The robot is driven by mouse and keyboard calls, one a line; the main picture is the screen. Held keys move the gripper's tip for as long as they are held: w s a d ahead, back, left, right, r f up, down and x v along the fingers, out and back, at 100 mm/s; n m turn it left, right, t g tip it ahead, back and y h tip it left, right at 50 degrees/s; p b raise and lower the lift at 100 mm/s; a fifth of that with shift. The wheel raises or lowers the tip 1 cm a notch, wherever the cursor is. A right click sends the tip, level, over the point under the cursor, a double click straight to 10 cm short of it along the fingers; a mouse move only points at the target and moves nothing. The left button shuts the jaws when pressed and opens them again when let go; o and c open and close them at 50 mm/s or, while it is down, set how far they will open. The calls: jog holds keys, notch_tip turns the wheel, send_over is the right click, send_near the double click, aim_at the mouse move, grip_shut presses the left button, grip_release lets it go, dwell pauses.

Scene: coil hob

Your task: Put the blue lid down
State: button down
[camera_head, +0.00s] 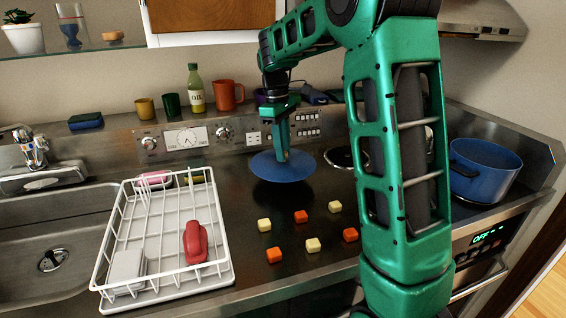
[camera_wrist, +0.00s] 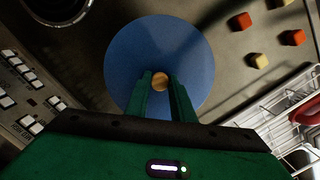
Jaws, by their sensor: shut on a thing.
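The blue lid (camera_head: 283,167) is a round flat disc. It hangs level under my gripper (camera_head: 283,153), near the back of the counter between the white rack and the hob. In the wrist view the lid (camera_wrist: 128,50) shows from above, and my gripper (camera_wrist: 160,82) is shut on its round wooden knob (camera_wrist: 160,80). A dark shadow lies on the counter by the lid. I cannot tell exactly how far the lid is above the surface.
A white wire rack (camera_head: 228,262) stands at the left beside the sink (camera_head: 50,225). Several orange and cream cubes (camera_head: 301,216) lie in front of the lid. A blue pot (camera_head: 486,172) stands at the right. A control panel (camera_head: 188,137) runs behind.

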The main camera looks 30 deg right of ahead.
jog(key=shift+w+d+f, duration=0.35)
jog(key=shift+d+f, duration=0.05)
jog(key=shift+d, duration=0.05)
jog(key=shift+f, duration=1.95)
jog(key=c, duration=1.5)
grip_release()
jog(key=shift+f, duration=0.1)
jog(key=shift+c, duration=0.2)
jog(key=shift+w+a+r, duration=0.15)
jog(key=shift+w+r, duration=0.05)
jog(key=shift+r, duration=1.75)
jog(key=shift+w+a+r, duration=0.1)
jog(key=shift+w+r, duration=0.05)
jog(key=shift+r, duration=1.75)
jog(key=shift+s, duration=0.1)
